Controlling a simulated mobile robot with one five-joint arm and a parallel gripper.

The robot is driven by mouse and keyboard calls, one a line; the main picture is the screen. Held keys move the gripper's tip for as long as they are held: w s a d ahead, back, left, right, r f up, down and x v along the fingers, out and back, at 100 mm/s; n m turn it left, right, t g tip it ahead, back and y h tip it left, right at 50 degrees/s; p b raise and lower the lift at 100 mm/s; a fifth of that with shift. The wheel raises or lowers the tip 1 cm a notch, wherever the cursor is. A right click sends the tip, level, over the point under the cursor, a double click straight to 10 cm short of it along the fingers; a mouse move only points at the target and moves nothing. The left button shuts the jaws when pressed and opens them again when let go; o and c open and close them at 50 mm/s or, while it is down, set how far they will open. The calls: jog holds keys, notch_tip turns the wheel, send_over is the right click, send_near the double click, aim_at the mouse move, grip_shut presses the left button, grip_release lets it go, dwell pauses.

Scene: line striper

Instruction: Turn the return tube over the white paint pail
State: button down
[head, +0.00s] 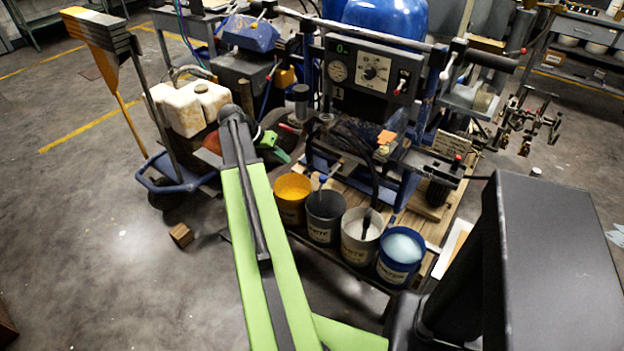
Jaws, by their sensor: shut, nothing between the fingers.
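Several pails stand in a row at the foot of the machine in the head view. The yellow pail (293,199) is leftmost, then a grey pail (325,217). The white paint pail (361,241) holds pale paint, and a dark tube dips into it. A thin, light tube (331,172), seemingly the return tube, slants down from the machine with its lower end by the grey pail's mouth, not over the white one. My lime-green arm reaches up left of the pails.
A blue-rimmed pail (399,257) with pale liquid stands right of the white pail. The striper's control panel (372,69) and frame rise behind. A cart with white jugs (188,107) stands at left. A small wooden block (181,235) lies on the open floor.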

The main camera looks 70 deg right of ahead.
jog(key=s+d+f+b, duration=0.4)
jog(key=s+f+b, duration=0.4)
jog(key=s, duration=0.1)
jog(key=shift+d+f, duration=0.1)
